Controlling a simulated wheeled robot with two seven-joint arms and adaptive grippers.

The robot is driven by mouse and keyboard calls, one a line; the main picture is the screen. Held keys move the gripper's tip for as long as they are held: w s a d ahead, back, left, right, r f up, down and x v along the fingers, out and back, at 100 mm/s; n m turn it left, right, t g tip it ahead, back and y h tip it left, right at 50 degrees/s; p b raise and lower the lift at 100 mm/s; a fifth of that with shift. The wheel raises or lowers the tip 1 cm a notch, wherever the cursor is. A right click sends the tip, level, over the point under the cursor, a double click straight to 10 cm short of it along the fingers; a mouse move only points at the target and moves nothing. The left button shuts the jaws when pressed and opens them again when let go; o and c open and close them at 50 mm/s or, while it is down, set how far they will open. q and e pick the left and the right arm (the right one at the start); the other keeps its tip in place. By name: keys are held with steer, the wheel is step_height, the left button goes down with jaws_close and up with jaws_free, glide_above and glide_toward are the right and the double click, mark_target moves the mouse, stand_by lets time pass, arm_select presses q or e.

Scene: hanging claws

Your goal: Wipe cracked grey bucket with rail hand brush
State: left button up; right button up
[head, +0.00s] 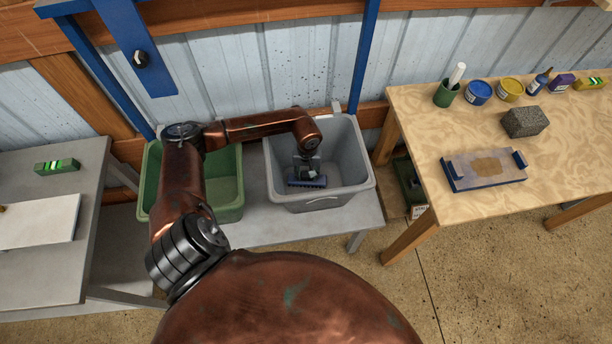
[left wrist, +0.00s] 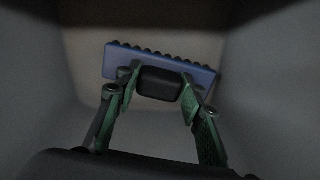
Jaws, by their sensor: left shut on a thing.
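The grey bucket (head: 353,163) stands on a low grey bench beside a green bucket; I cannot make out its crack. My left arm reaches over the buckets and down into the grey one. My left gripper (head: 306,172) is inside it, shut on the hand brush (head: 307,183), which has a blue body. In the left wrist view the brush (left wrist: 200,73) sits across the fingertips (left wrist: 160,85), with a dark grip between the green-padded fingers and dark bristles along its far edge. The bucket's pale inner walls (left wrist: 265,95) surround it. Contact between bristles and bucket cannot be told. My right gripper is not in view.
The green bucket (head: 231,181) is left of the grey one. At right, a wooden table (head: 424,118) holds a blue-ended tray (head: 487,170), a dark block (head: 525,122) and several small pots and bottles. At left, a grey table (head: 30,258) carries a green box (head: 57,166). Blue posts stand behind.

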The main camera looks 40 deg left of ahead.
arm_select(q)
step_height(320, 180, up, 3)
steer(key=shift+f+p, duration=0.2)
steer(key=shift+p, duration=0.3)
steer(key=shift+r+p, duration=0.4)
steer(key=shift+r, duration=0.75)
steer(key=shift+r+p, duration=0.85)
steer(key=shift+r, duration=0.75)
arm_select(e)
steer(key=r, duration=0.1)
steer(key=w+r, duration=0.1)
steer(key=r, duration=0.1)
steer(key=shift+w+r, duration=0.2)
